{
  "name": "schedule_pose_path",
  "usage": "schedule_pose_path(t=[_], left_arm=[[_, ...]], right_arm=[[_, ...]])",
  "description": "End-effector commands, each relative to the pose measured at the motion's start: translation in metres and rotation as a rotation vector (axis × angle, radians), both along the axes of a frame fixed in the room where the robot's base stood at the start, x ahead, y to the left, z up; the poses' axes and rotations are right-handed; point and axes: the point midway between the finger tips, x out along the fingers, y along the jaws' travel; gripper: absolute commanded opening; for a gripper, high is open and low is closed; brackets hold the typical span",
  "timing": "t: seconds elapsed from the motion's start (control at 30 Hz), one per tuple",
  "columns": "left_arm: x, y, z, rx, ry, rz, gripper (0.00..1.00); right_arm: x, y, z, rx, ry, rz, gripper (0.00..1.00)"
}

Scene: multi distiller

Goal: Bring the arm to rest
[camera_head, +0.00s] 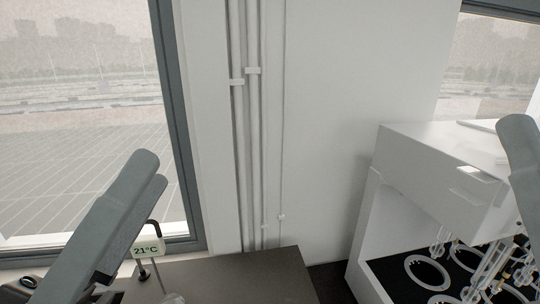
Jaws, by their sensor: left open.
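My left arm (110,225) comes up from the lower left as long grey links in front of the window. Dark parts near the bottom edge seem to belong to my left gripper (106,294); it is open, and I see nothing held in it. Most of it is hidden or cut off by the frame. A grey link of my right arm (520,155) shows at the right edge, in front of the white apparatus. My right gripper is out of the picture.
A dark bench (235,278) has a mostly clear top. The white distiller (440,165) with black ringed wells (427,272) and glassware stands right. Pipes run up the wall.

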Motion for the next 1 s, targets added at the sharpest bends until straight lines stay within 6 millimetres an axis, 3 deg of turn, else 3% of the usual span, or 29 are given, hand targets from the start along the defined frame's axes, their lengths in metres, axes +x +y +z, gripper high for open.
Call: schedule_pose_path(t=[0.03,0.1,0.2,0.27,0.3,0.33,0.6,0.7,0.83,1.0], left_arm=[[-0.015,0.009,0.029,0.082,-0.126,0.165,1.0],[-0.026,0.034,0.048,0.211,-0.241,0.445,1.0],[-0.03,0.063,0.051,0.413,-0.302,0.797,1.0],[-0.03,0.069,0.052,0.545,-0.328,0.946,1.0],[-0.03,0.069,0.074,0.588,-0.341,0.98,1.0],[-0.03,0.069,0.096,0.583,-0.339,0.974,1.0],[-0.029,0.068,0.21,0.581,-0.335,0.968,1.0],[-0.028,0.068,0.243,0.581,-0.334,0.967,1.0],[-0.028,0.068,0.261,0.581,-0.334,0.966,1.0],[-0.028,0.069,0.26,0.581,-0.334,0.966,1.0]], right_arm=[[0.0,0.0,0.0,0.0,0.0,0.0,0.5],[0.0,0.0,0.0,0.0,0.0,0.0,0.5],[0.0,0.0,0.0,0.0,0.0,0.0,0.5],[0.0,0.0,0.0,0.0,0.0,0.0,0.5],[0.001,0.0,0.021,0.0,0.003,0.0,0.5],[0.001,0.0,0.043,0.0,0.003,0.0,0.5],[0.0,0.0,0.16,0.0,-0.001,0.0,0.5],[0.0,0.0,0.193,0.0,-0.001,0.0,0.5],[0.0,0.0,0.211,0.0,0.0,0.0,0.5],[0.0,0.0,0.209,0.0,0.0,0.0,0.5]])
